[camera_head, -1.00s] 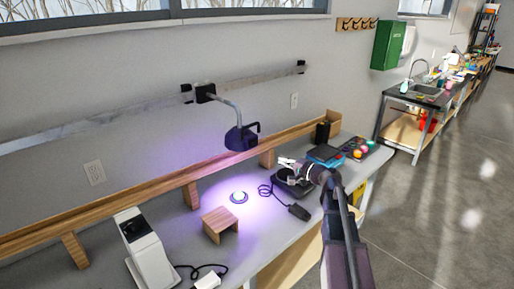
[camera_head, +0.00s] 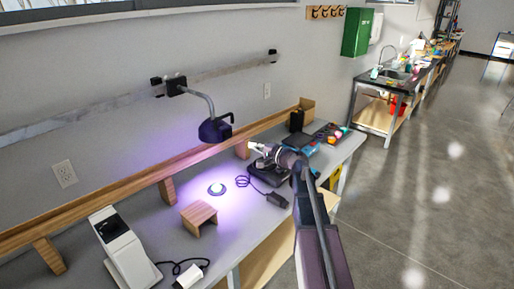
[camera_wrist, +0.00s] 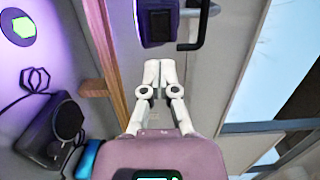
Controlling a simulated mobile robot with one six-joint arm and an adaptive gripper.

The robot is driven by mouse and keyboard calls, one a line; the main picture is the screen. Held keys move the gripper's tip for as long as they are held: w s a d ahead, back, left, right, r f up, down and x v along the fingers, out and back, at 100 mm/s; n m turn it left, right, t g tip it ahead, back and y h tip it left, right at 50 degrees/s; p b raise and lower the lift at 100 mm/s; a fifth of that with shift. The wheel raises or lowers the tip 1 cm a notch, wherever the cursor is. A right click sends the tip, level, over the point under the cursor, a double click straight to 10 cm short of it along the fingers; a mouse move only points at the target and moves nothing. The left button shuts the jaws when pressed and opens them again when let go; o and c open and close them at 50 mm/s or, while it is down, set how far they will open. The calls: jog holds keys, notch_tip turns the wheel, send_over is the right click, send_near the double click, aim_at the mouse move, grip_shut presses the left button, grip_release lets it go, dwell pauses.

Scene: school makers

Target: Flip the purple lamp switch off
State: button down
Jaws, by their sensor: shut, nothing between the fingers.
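The purple lamp (camera_head: 213,130) hangs from a grey arm on the wall rail, and purple light falls on the table below it. In the wrist view the lamp head (camera_wrist: 148,36) is at the top, with a dark rectangular switch (camera_wrist: 160,24) on its face and a black handle beside it. My gripper (camera_head: 256,147) is to the right of the lamp in the head view. In the wrist view my gripper (camera_wrist: 159,64) is shut and empty, its white fingertips just short of the lamp head, with a small gap. Which way the switch is tilted I cannot tell.
A grey table (camera_head: 150,215) holds a small wooden stand (camera_head: 198,215), a round lit disc (camera_head: 217,189), a white machine (camera_head: 122,250) and a black device (camera_head: 268,172) under my arm. A wooden shelf rail (camera_head: 100,204) runs along the wall behind. Open floor lies to the right.

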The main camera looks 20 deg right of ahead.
aim_at(227, 136)
jog(key=x, duration=1)
jog(key=shift+w+a, duration=0.25)
jog(key=shift+w, duration=0.05)
jog(key=shift+d, duration=0.1)
